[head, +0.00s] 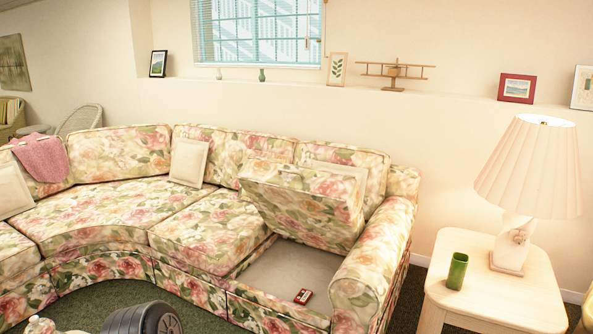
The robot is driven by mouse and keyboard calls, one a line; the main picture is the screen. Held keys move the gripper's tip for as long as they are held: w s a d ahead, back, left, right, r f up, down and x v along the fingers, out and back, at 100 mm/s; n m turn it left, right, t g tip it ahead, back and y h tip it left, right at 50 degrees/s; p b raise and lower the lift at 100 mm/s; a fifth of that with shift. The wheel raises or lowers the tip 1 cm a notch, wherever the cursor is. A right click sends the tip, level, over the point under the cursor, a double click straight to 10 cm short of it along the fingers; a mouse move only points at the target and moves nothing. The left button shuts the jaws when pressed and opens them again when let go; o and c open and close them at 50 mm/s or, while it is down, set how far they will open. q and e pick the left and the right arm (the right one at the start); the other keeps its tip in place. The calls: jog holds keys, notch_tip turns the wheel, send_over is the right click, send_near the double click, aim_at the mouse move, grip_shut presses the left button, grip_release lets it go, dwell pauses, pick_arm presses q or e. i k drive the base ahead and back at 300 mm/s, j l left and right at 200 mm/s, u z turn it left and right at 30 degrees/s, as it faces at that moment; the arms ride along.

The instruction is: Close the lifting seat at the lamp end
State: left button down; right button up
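The lifting seat (305,205) at the lamp end of the floral sofa is raised and tilted up toward the backrest. Under it the pale storage compartment (288,272) is open. A small red box-like item (303,296) lies on the compartment floor near the front. The lamp (528,180) stands on a pale side table (490,292), just right of the sofa's rolled arm (372,265). Neither gripper shows in the head view.
A green tumbler (457,271) stands on the side table by the lamp. Cream cushions (188,162) rest on the sofa. Green carpet shows in front.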

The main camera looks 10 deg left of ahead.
aim_at(321, 208)
jog(key=i+l, duration=0.1)
jog(key=i, duration=1)
jog(key=i+l+u, duration=0.1)
jog(key=i, duration=0.95)
